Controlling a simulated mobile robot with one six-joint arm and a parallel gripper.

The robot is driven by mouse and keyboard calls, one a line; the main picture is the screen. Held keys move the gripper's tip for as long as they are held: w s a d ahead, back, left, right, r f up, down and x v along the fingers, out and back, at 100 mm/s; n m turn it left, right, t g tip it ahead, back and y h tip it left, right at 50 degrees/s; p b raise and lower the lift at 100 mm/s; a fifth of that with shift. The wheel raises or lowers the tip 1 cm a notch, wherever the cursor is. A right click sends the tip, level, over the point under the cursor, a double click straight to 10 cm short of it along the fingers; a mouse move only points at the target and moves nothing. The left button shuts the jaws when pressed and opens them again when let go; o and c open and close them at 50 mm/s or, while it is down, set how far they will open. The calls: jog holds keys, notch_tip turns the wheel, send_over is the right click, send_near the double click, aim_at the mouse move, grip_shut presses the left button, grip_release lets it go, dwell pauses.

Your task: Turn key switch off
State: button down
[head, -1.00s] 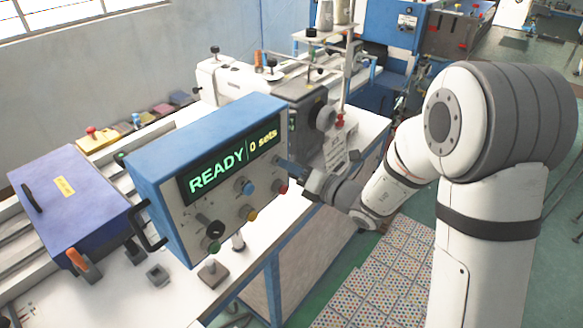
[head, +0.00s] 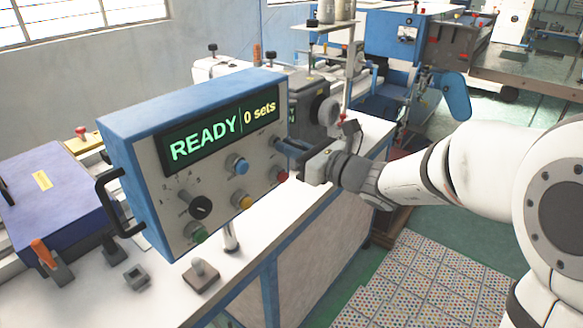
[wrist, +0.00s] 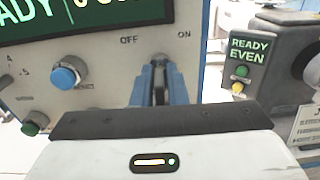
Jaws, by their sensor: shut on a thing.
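The control box (head: 152,190) is blue with a pale front panel, and its display (head: 220,125) reads "READY" and "0 sets". The key switch (wrist: 159,60) is at the panel's upper right, between the printed words OFF and ON in the wrist view. My gripper (head: 284,143) reaches the panel from the right, with its blue fingers closed around the key. The fingers (wrist: 157,80) hide most of the key in the wrist view, so I cannot tell exactly which way it points.
A purple case (head: 50,195) lies left.

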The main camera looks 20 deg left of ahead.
jog(key=n+b, duration=0.3)
jog(key=b, duration=0.2)
jog(key=f+n+b, duration=0.1)
jog(key=n+b, duration=0.2)
jog(key=b, duration=0.2)
jog(key=shift+b, duration=0.35)
jog(key=n+b, duration=0.1)
jog(key=b, duration=0.1)
jog(key=n+b, duration=0.2)
jog(key=shift+s+r, duration=0.1)
jog(key=shift+r, duration=0.2)
jog(key=c, duration=1.6)
grip_release()
jog(key=shift+r, duration=0.1)
jog(key=shift+o, duration=0.2)
jog(key=shift+d, duration=0.1)
jog(key=v, duration=0.7)
jog(key=shift+s+d, duration=0.2)
jog(key=shift+d, duration=0.15)
